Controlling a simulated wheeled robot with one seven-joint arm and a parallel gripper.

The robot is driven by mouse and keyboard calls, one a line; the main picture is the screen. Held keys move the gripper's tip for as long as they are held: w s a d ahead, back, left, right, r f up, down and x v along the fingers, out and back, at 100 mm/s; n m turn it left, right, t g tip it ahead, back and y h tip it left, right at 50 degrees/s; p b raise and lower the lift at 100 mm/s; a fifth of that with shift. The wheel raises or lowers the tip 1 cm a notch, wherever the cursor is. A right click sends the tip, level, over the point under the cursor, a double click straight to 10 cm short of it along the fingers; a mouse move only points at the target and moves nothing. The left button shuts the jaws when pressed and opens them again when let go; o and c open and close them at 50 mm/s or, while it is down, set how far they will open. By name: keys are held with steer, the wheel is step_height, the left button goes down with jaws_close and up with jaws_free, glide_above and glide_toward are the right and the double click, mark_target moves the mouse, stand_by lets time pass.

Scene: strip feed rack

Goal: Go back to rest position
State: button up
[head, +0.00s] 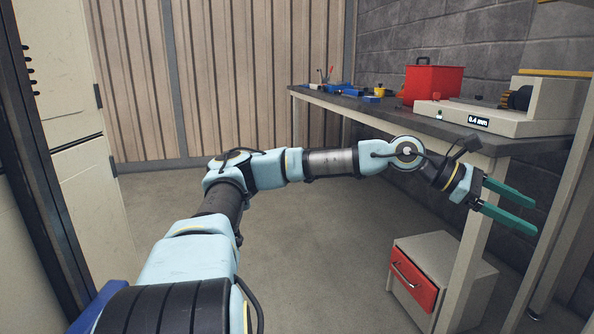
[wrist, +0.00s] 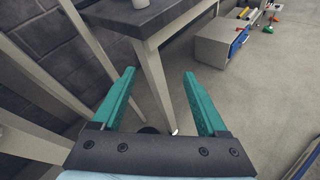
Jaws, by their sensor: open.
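My gripper (head: 523,207) has two green fingers that stand apart with nothing between them. In the head view my arm reaches out to the right, and the gripper is below the level of the workbench top, in front of the bench's right end. In the wrist view the gripper (wrist: 160,85) is open and empty, with a bench leg and the floor visible beyond the fingers.
The workbench (head: 430,128) runs along the grey wall, carrying a red box (head: 432,86), a machine with a "0.4 mm" display (head: 478,122) and small blue items. A cabinet with a red drawer (head: 414,285) stands beneath. The floor (head: 300,260) at the middle is clear.

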steer(key=s+a+f+m+t+y, duration=0.1)
steer(key=s+a+f+m+y, duration=0.3)
steer(key=f, duration=0.5)
steer(key=s+a+f+m+y, duration=0.2)
steer(key=a+f+m+y, duration=0.15)
steer(key=a+f, duration=0.4)
steer(key=w+a+f+m+t+y, duration=0.15)
steer(key=w+a, duration=0.25)
steer(key=a, duration=0.5)
steer(key=w+a+f+m+t+y, duration=0.1)
steer(key=w+a+f+t+y, duration=0.15)
steer(key=a, duration=0.65)
steer(key=w+a+r+t, duration=0.2)
steer(key=a+r, duration=0.4)
steer(key=a, duration=0.3)
steer(key=w+a+r+t, duration=0.2)
steer(key=a+r, duration=0.4)
steer(key=a, duration=0.2)
step_height(320, 180, up, 23)
steer(key=p, duration=2.4)
steer(key=shift+r+y, duration=0.15)
steer(key=shift+y, duration=0.3)
steer(key=shift+w, duration=0.1)
